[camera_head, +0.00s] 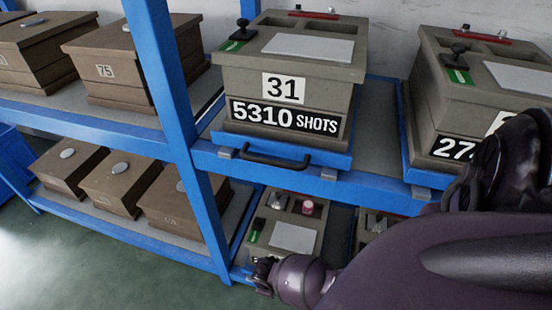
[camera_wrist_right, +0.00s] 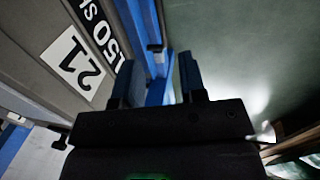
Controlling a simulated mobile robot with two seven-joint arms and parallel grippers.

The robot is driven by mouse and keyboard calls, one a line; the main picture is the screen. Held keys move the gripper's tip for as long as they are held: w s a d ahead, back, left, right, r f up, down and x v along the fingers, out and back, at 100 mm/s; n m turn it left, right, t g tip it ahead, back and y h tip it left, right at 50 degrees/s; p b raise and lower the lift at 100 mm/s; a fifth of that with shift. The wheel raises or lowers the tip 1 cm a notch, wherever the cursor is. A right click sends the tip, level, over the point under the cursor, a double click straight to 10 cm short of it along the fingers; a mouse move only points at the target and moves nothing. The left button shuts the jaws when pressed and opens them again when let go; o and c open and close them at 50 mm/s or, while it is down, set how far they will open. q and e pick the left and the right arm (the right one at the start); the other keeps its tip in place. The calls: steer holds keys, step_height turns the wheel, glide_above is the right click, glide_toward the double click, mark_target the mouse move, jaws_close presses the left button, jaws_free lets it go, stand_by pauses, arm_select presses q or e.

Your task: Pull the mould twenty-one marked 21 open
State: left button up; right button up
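The mould marked 21 (camera_wrist_right: 40,45) shows tilted at the upper left of the right wrist view, with its white 21 label and part of a black shots plate. My right gripper (camera_wrist_right: 155,75) has its two fingers apart and nothing clearly between them. Beyond the fingers are a blue rail (camera_wrist_right: 157,92) and a small dark part, perhaps a handle. In the head view my right arm reaches down to the lower shelf, where a grey-brown mould (camera_head: 292,236) stands; its number is hidden. My left gripper is in neither view.
The mould marked 31 (camera_head: 285,72) sits above on a blue tray with a black handle (camera_head: 275,160). Another mould (camera_head: 460,110) stands to its right. A blue post (camera_head: 165,75) separates these from brown boxes at left. Open floor (camera_head: 95,268) lies in front.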

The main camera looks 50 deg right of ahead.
arm_select(q)
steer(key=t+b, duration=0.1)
steer(key=b, duration=0.2)
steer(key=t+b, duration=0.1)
steer(key=b, duration=0.2)
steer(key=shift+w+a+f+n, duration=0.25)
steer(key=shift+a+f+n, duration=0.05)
arm_select(e)
steer(key=f, duration=0.3)
steer(key=d+f, duration=0.1)
steer(key=f, duration=0.6)
steer(key=shift+w+d+f, duration=0.25)
steer(key=shift+w+d, duration=0.1)
steer(key=shift+d, duration=0.05)
steer(key=shift+c, duration=0.3)
jaws_close()
